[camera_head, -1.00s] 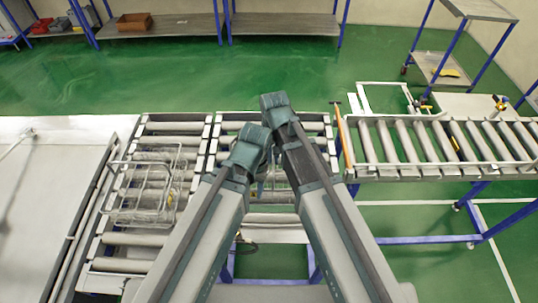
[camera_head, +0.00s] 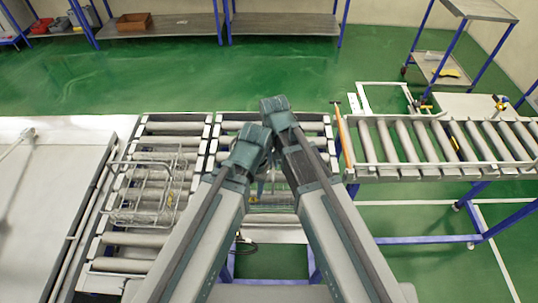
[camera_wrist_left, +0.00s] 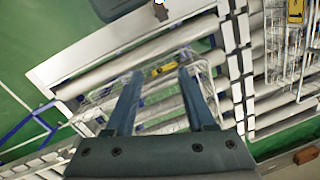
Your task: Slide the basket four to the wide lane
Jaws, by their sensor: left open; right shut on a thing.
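A wire basket (camera_head: 258,203) lies low on the middle roller lane, mostly hidden behind my arms. In the left wrist view this basket, with its yellow tag (camera_wrist_left: 161,70), lies beyond my left fingers. A second wire basket (camera_head: 148,192) stands on the left roller lane; a basket with a yellow tag (camera_wrist_left: 295,12) is at the right of the wrist view. My left gripper (camera_wrist_left: 160,76) is open above the middle basket, its fingers apart. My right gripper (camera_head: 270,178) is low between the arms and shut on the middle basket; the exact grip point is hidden. No basket number is readable.
The left and middle roller lanes lie side by side, with a rail between them. A raised roller conveyor (camera_head: 440,143) stands at the right, with an orange bar (camera_head: 343,135) at its near end. A pale flat table (camera_head: 40,200) borders the left lane.

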